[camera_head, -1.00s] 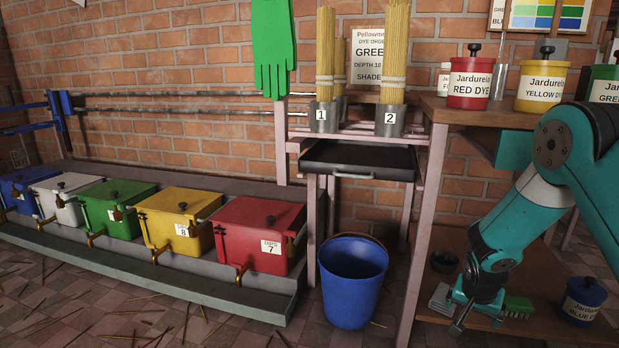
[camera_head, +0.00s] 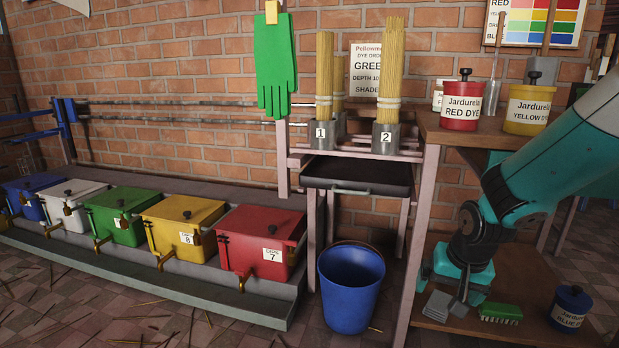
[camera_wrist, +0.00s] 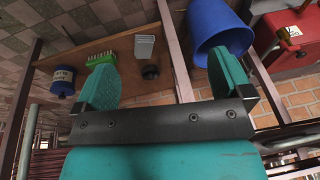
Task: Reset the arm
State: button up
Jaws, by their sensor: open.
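My gripper (camera_head: 455,290) hangs at the right of the head view, pointing down in front of the wooden bench's lower shelf (camera_head: 540,335). It is open and nothing shows between its two teal fingers in the wrist view (camera_wrist: 165,85). Near it on the shelf are a grey block (camera_head: 437,305) and a green brush (camera_head: 501,313). The wrist view shows the block (camera_wrist: 144,47), the brush (camera_wrist: 101,57) and a small dark round thing (camera_wrist: 150,72) beyond the fingers. The fingertips overlap the block in the head view; I cannot tell whether they touch.
A blue dye jar (camera_head: 570,308) stands on the lower shelf. Red (camera_head: 462,103) and yellow (camera_head: 528,108) dye jars stand on the upper top. A blue bin (camera_head: 351,287) stands on the floor. Lidded coloured vats (camera_head: 262,243) line the wall. Bundled sticks (camera_head: 391,70) stand in numbered holders.

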jog(key=s+a+r+n+g+y+p, duration=0.2)
jog(key=s+a+r+n+p, duration=0.35)
jog(key=s+r, duration=0.7)
jog(key=s+a+r+n+g+y+p, duration=0.15)
jog(key=s+a+r+n+p, duration=0.35)
jog(key=s+r, duration=0.8)
notch_tip(320, 180, up, 36)
jog(key=a+p, duration=0.1)
jog(key=p, duration=3.5)
jog(key=shift+s, duration=0.15)
